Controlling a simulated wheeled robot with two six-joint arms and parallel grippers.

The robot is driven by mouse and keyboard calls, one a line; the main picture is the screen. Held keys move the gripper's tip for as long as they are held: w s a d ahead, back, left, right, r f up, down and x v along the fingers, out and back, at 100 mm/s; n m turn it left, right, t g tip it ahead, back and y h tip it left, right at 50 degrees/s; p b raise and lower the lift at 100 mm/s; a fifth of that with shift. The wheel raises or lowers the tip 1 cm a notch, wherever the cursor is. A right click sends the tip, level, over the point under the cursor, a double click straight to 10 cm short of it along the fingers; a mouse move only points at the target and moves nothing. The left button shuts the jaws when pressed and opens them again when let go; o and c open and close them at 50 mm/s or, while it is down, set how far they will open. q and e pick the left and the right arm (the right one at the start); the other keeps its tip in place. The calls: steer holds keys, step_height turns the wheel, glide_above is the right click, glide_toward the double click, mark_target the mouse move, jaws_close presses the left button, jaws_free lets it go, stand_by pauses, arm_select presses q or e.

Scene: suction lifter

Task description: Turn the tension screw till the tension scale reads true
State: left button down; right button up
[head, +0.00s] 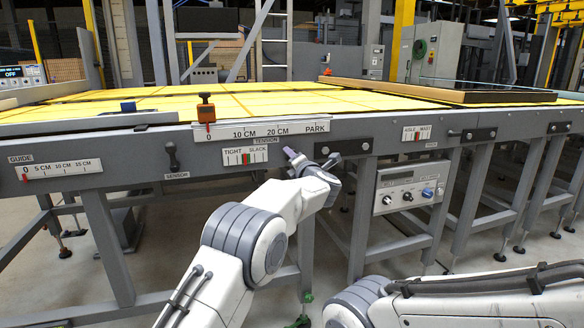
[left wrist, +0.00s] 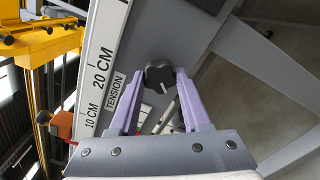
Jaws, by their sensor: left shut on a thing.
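The tension screw is a dark knob (left wrist: 160,75) with a white mark, under the TENSION label in the left wrist view. My left gripper (left wrist: 157,82) is shut on it, one purple finger on each side. In the head view my left gripper (head: 291,154) is at the table's front rail, below the TENSION label (head: 293,140), and hides the knob. The tension scale (head: 260,156), a white plate marked TIGHT and SLACK, is just left of the gripper. Red and green marks sit close together near its middle; their exact alignment is too small to tell. My right gripper is out of view.
A 0 to PARK centimetre scale (head: 300,128) with an orange slider (head: 206,113) runs above. A sensor lever (head: 172,155) and guide scale (head: 60,170) are left. A control box (head: 408,188) and the AISLE/MAST scale (head: 417,133) are right.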

arm_select(q)
steer(key=shift+f+n+b, duration=0.15)
steer(key=shift+n+b, duration=1.15)
steer(key=shift+n, duration=0.65)
steer(key=shift+f+n+b, duration=0.15)
steer(key=shift+n+b, duration=1.1)
steer(key=shift+n, duration=0.7)
steer(key=shift+c, duration=1.8)
jaws_free()
steer(key=shift+r, duration=0.15)
steer(key=shift+s+d, duration=0.1)
